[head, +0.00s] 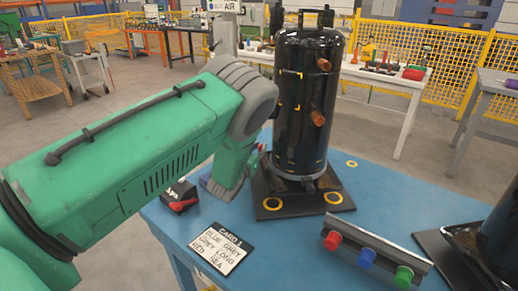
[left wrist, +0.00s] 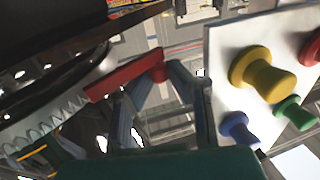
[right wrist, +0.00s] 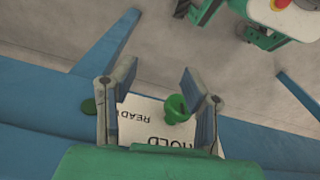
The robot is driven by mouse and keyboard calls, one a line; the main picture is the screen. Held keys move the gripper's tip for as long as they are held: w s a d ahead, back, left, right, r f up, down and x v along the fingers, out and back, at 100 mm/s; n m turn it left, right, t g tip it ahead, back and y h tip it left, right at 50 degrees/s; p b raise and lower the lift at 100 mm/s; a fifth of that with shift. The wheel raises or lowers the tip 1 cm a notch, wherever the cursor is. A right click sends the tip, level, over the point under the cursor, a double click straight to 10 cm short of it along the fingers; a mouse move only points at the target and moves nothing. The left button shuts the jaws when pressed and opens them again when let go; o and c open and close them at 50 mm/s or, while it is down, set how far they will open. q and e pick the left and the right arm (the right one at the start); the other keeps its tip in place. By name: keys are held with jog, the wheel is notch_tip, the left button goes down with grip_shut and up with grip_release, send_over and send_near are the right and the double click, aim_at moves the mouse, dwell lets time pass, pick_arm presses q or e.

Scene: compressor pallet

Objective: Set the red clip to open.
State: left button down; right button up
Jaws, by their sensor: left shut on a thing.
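The red clip (left wrist: 122,80) shows in the left wrist view as a red bar beside the dark base of the compressor. My left gripper (left wrist: 160,78) is shut on its right end. In the head view my left gripper (head: 257,158) is at the lower left side of the black compressor (head: 300,105), and my green arm hides much of the area around it. The clip's far end lies against the dark base, and I cannot tell its exact setting. My right gripper (right wrist: 160,95) is open, with a green knob (right wrist: 177,108) showing between its fingers.
The compressor's black base plate (head: 300,207) sits on the blue table (head: 290,240). A printed card (head: 222,248), a black box with a red part (head: 180,197) and a knob panel (head: 372,250) are near the front. A white panel (left wrist: 230,60) with coloured knobs shows in the left wrist view.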

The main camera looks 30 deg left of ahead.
pick_arm(q)
jog(key=shift+s+f+y, duration=0.1)
jog(key=shift+y, duration=0.2)
jog(key=shift+s+n+y, duration=0.15)
jog(key=shift+n+y, duration=0.45)
jog(key=n+g+y, duration=0.1)
jog(key=y, duration=0.1)
jog(key=s+n+g+y+b, duration=0.1)
jog(key=n+y, duration=0.1)
jog(key=shift+s+a+f+y, duration=0.1)
jog(key=shift+s+a+y, duration=0.05)
jog(key=shift+y, duration=0.15)
jog(key=shift+s+n+g+y+b, duration=0.25)
jog(key=shift+s+n+g+y, duration=0.05)
jog(key=shift+n+g+y, duration=0.5)
jog(key=shift+s+n+g+y+b, duration=0.2)
jog(key=shift+s+n+g+y, duration=0.1)
jog(key=shift+n+g+y, duration=0.5)
jog(key=shift+s+n+g+y+b, duration=0.3)
jog(key=shift+n+g+y, duration=0.3)
jog(key=shift+g+y, duration=0.3)
jog(key=c, duration=1.8)
grip_release()
jog(key=shift+o, duration=0.2)
jog(key=shift+s+d+r, duration=0.1)
jog(key=shift+d+r, duration=0.1)
